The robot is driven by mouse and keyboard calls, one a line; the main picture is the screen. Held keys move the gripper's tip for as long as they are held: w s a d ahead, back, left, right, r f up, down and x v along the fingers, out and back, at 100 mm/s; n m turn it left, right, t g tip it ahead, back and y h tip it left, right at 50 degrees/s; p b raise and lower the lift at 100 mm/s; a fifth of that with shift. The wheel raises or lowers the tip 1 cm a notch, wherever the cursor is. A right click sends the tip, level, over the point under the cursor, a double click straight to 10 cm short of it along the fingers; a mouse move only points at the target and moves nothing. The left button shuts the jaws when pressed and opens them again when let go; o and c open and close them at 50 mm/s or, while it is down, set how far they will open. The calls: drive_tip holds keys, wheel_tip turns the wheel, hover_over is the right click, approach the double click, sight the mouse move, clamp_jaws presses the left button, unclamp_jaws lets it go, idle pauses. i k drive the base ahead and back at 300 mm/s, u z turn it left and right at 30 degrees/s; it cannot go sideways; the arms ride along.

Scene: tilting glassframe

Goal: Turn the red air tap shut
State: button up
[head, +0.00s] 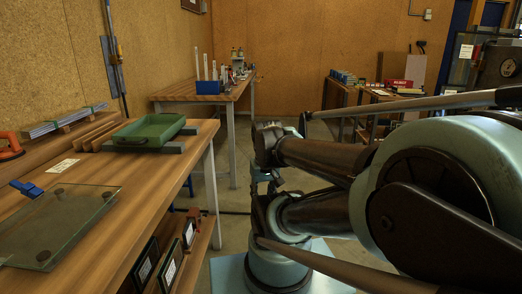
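I cannot make out a red air tap in the head view. An orange-red object (9,146) sits at the left edge of the picture on the near bench, cut off by the frame, and its kind is unclear. My arm fills the right side with large teal and dark links. I cannot pick out my gripper or its fingers among these parts.
The near wooden bench (128,205) runs along the left, with a glass plate (55,223), a green tray (150,131) and a blue clip (26,188). A far bench (180,95) holds bottles. A red box (398,84) lies at back right. Some floor shows between.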

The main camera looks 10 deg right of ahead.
sight(476, 51)
drive_tip(key=z, duration=0.5)
drive_tip(key=i, duration=0.9)
drive_tip(key=z, duration=1.3)
drive_tip(key=i, duration=0.95)
drive_tip(key=z, duration=0.65)
drive_tip(key=i, duration=0.45)
drive_tip(key=u, duration=0.6)
drive_tip(key=k, duration=0.45)
drive_tip(key=u, duration=0.55)
